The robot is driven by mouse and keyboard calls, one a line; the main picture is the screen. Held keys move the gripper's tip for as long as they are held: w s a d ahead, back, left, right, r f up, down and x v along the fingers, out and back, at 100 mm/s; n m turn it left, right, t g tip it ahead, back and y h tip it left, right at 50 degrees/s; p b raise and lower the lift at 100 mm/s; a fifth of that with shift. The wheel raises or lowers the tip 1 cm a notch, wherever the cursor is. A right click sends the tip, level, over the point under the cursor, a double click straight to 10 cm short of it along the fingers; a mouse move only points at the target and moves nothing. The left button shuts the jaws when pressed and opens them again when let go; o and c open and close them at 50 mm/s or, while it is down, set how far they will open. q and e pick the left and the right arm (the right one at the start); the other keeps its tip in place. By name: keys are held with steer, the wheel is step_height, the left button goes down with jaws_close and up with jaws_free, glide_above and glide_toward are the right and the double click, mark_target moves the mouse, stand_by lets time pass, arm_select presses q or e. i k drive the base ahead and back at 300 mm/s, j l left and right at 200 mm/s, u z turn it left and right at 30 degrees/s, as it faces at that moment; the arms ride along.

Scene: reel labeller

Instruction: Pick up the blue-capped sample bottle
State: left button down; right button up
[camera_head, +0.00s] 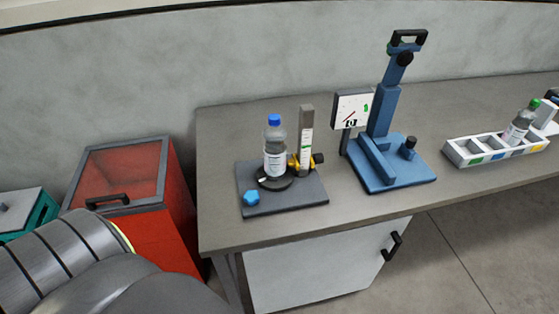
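The blue-capped sample bottle (275,148) stands upright on a round black base on the dark plate of a small labelling device (285,206), near the left end of the grey table. It is clear with a white label and a blue cap. A grey upright post with a yellow and black part stands just to its right. Neither of my grippers shows. Part of my own grey arm or body fills the lower left corner, well apart from the bottle.
A blue stand (383,120) with a small display panel (352,108) stands right of the device. A white compartment tray (478,150) at the right holds a green-capped bottle (519,127). A red bin (165,220) stands left of the table (228,135). The table's front edge is clear.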

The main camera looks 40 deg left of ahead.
mark_target(274, 148)
steer(key=i+l+u, duration=0.1)
steer(key=u, duration=0.65)
